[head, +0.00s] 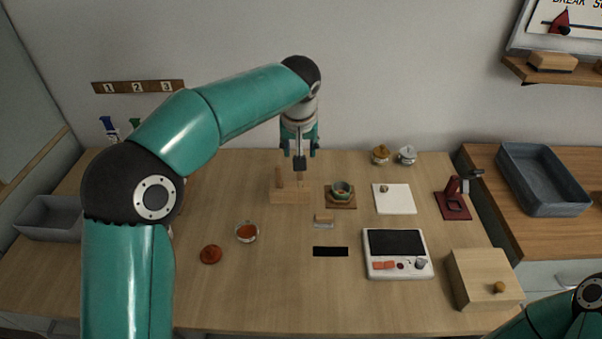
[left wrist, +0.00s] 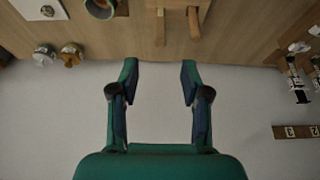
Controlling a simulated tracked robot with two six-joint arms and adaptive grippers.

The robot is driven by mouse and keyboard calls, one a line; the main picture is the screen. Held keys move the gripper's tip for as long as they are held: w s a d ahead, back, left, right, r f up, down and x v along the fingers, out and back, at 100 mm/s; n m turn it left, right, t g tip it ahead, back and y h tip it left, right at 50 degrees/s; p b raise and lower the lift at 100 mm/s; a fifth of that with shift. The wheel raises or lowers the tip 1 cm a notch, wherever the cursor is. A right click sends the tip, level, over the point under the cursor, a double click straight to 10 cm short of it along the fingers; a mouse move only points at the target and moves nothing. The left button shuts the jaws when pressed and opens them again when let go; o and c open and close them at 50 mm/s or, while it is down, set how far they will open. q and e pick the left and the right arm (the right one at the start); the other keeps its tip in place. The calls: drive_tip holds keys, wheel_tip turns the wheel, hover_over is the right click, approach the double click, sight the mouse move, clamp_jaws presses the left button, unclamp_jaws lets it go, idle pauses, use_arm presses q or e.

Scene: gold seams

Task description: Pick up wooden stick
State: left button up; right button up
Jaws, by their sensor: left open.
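A wooden stand (head: 290,196) sits at the back middle of the table with two upright wooden pieces, a left stick (head: 279,178) and a right one (head: 301,177). I cannot tell which is the task's stick. In the left wrist view, two wooden pieces (left wrist: 160,28) (left wrist: 194,23) show at the top, beyond the fingertips. My left gripper (head: 299,152) points down near the right upright in the head view. In the left wrist view its jaws (left wrist: 160,70) are apart with nothing between them. My right gripper is out of view.
Right of the stand are a green bowl (head: 341,188) on a wooden coaster, a white pad (head: 394,199) and a dark red device (head: 453,198). In front are a scale (head: 397,254), a black strip (head: 330,252), a glass dish (head: 247,232) and a wooden box (head: 484,279). The front middle is clear.

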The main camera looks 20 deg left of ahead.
use_arm(q)
hover_over(301, 179)
drive_tip(key=s, duration=0.1)
wheel_tip(301, 179, down, 5)
drive_tip(key=shift+p+x, duration=0.7)
drive_tip(key=shift+x, duration=2.25)
drive_tip(key=shift+s+d, duration=0.1)
drive_tip(key=shift+s, duration=0.05)
drive_tip(key=c, duration=0.9)
